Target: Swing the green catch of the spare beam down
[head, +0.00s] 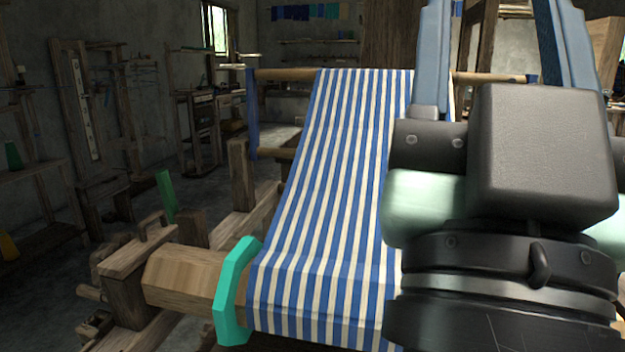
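A narrow green piece (166,196), which looks like the catch, stands up, slightly tilted, behind a wooden block at the left of the loom. Its lower end is hidden. A wooden beam (185,278) with a teal end plate (232,295) lies at the front; I cannot tell whether it is the spare beam. My gripper (500,40) is large at the right, close to the camera, pointing up and away. Its two blue-grey fingers are wide apart with nothing seen between them. The fingertips are cut off by the top edge. It is well to the right of the green piece.
Blue-and-white striped cloth (335,190) runs from the front beam to a rear bar (285,74). A wooden bracket (135,260) is left of the beam. Shelves and frames (85,110) line the left wall. Open floor shows at the left. My wrist hides the loom's right side.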

